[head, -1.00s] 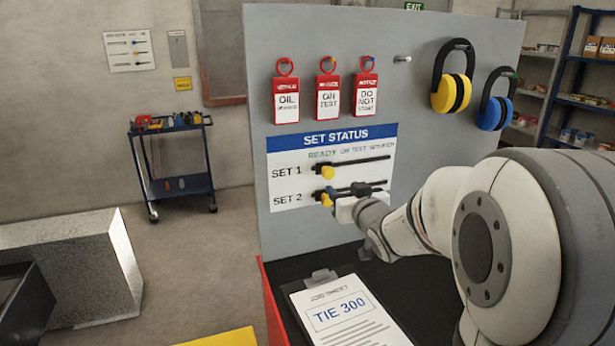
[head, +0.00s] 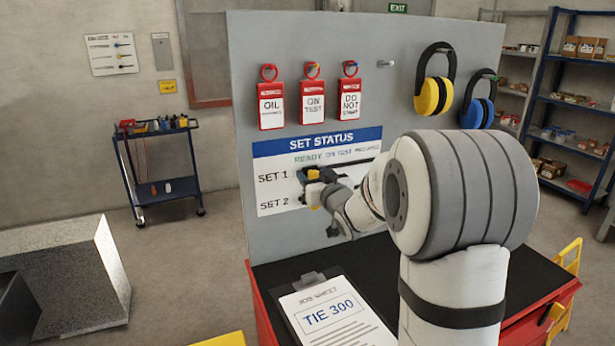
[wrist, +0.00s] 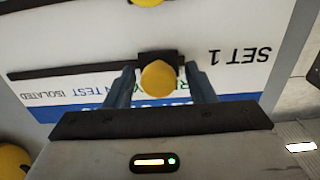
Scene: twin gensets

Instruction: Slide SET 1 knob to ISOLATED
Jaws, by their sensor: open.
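The SET STATUS board (head: 320,137) is on the grey panel. Its SET 1 slot (wrist: 70,71) is a dark horizontal track running toward ISOLATED. The yellow SET 1 knob (wrist: 159,78) sits at the slot's READY end, beside the SET 1 label. My gripper (wrist: 161,76) is open, with one finger on each side of this knob; contact cannot be told. The wrist view is upside down. In the head view my gripper (head: 318,180) is at the SET 1 row and hides most of its slot. The SET 2 knob (wrist: 147,2) shows at the wrist view's top edge.
Red tags (head: 312,102) hang above the board, with yellow ear defenders (head: 433,92) and blue ones (head: 478,108) to their right. A job sheet clipboard (head: 330,310) lies on the dark bench top (head: 525,275) below.

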